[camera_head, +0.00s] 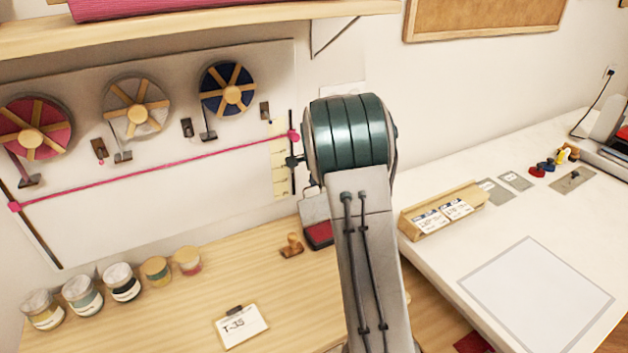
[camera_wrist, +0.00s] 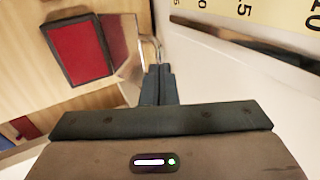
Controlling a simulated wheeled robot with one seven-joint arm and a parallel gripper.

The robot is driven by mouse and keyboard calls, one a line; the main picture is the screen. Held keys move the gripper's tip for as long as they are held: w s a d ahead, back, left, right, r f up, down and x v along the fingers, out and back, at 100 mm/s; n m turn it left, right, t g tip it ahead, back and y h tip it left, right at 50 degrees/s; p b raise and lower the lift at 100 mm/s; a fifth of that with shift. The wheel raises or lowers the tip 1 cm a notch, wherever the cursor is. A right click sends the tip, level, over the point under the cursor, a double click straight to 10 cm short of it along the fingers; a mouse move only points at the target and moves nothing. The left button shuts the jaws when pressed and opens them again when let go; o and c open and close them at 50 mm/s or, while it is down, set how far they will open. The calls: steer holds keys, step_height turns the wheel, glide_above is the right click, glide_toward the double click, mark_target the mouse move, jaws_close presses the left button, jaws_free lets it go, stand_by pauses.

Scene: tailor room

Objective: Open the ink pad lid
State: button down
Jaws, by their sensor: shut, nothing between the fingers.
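The ink pad is open, with its red pad face (camera_head: 319,234) showing on the wooden table, partly behind my arm. Its grey lid (camera_head: 313,206) stands raised at the back edge of the pad. In the wrist view the red pad (camera_wrist: 82,50) in its dark frame is at upper left, and the shiny lid (camera_wrist: 128,75) tilts up from its right side. My gripper (camera_wrist: 157,72) is shut and empty, its fingertips close beside the lid. I cannot tell whether they touch it. In the head view my arm hides the gripper.
A wooden stamp (camera_head: 291,245) stands just left of the pad. A T-35 card (camera_head: 241,325) and several jars (camera_head: 123,282) are on the table. A wall panel (camera_head: 230,165) with ribbon spools rises behind. A white table (camera_head: 440,245) with a card holder (camera_head: 442,209) is at right.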

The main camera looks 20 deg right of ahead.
step_height(320, 180, up, 13)
steer(key=s, duration=0.2)
steer(key=s+a+r+n, duration=0.1)
steer(key=s+a+n, duration=0.2)
steer(key=s, duration=0.3)
steer(key=s+a+r+n+g, duration=0.1)
steer(key=s+a+n, duration=0.1)
steer(key=s, duration=0.5)
steer(key=s+a+r+n, duration=0.1)
steer(key=s+a+n, duration=0.2)
steer(key=s, duration=0.3)
steer(key=s+a+f+n, duration=0.1)
steer(key=s+n, duration=0.3)
steer(key=s, duration=0.5)
steer(key=s+a+f+n, duration=0.2)
steer(key=s+f+n, duration=0.2)
steer(key=s, duration=0.5)
steer(key=shift+a+f+n+g+h, duration=0.15)
steer(key=shift+f+n+g+h, duration=0.15)
steer(key=shift+g, duration=0.1)
